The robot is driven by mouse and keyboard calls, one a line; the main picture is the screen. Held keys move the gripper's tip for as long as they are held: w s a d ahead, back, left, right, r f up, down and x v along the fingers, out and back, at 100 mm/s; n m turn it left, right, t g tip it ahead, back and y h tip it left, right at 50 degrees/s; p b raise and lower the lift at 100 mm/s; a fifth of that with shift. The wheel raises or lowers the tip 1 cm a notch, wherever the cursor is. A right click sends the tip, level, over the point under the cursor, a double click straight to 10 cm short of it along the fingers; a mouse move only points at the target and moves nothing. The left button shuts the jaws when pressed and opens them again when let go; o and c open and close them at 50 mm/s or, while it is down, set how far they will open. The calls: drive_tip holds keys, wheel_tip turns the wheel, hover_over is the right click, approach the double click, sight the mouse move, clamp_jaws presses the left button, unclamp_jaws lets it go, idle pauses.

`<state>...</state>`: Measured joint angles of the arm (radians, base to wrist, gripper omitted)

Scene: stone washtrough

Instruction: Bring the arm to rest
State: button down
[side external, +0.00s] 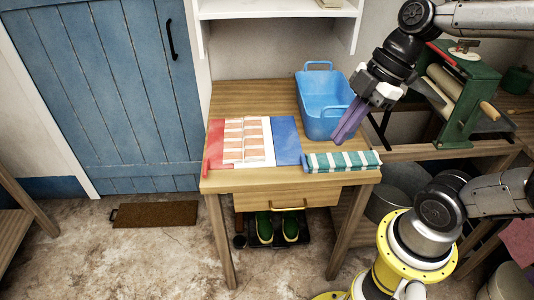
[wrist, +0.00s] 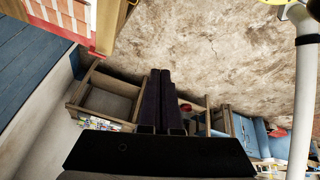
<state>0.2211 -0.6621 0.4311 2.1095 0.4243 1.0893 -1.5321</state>
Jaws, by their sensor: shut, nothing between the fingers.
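My gripper (side external: 350,122) is in the side external view, above the right part of the wooden table (side external: 330,185). Its two purple fingers are shut together and hold nothing. They point down and to the left, in front of the blue basket (side external: 322,104) and above the rolled green-and-white striped cloth (side external: 342,161). In the wrist view the dark fingers (wrist: 161,98) lie side by side over a view of the floor. Whether the fingertips touch anything is not clear, but they appear apart from the cloth.
A red, white and blue panel with orange patches (side external: 245,142) lies flat on the table's left and middle. A green wringer (side external: 468,95) stands on a rack at right. A white shelf (side external: 280,10) hangs behind. Green shoes (side external: 277,228) sit below. The floor at left is mostly clear.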

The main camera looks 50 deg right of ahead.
drive_tip(key=s+d+m+t+h, duration=0.2)
drive_tip(key=s+m, duration=0.3)
drive_tip(key=m, duration=0.8)
drive_tip(key=shift+d+h, duration=0.75)
drive_tip(key=shift+h, duration=0.05)
